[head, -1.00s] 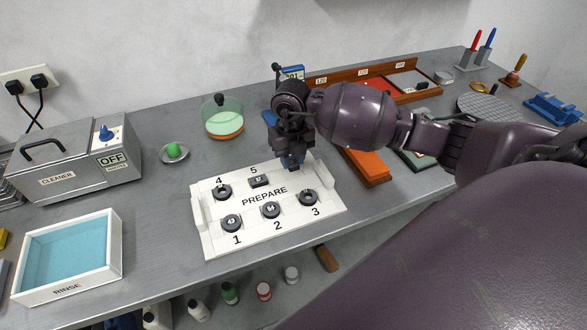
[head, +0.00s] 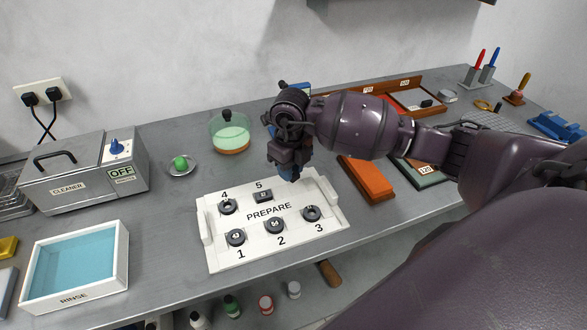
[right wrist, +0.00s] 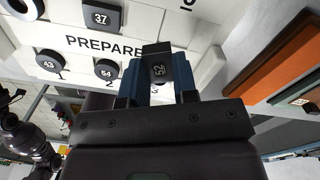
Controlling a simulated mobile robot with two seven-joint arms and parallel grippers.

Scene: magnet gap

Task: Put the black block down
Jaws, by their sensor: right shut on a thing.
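My right gripper (head: 288,174) is over the back right part of the white PREPARE tray (head: 334,218). In the right wrist view its blue fingers are shut on a black block (right wrist: 157,70) marked 52. I cannot tell whether the block touches the tray. In the head view the gripper mostly hides the block and the place right of number 5. Another black block (head: 263,196), marked 37 in the right wrist view (right wrist: 101,15), sits by number 5. My left gripper is out of view.
An orange slab (head: 367,180) lies close right of the tray. A lidded glass jar (head: 230,134) and a small dish (head: 182,167) with a green ball stand behind it. The cleaner (head: 75,180) and rinse basin (head: 122,262) are at left. Bare bench lies between basin and tray.

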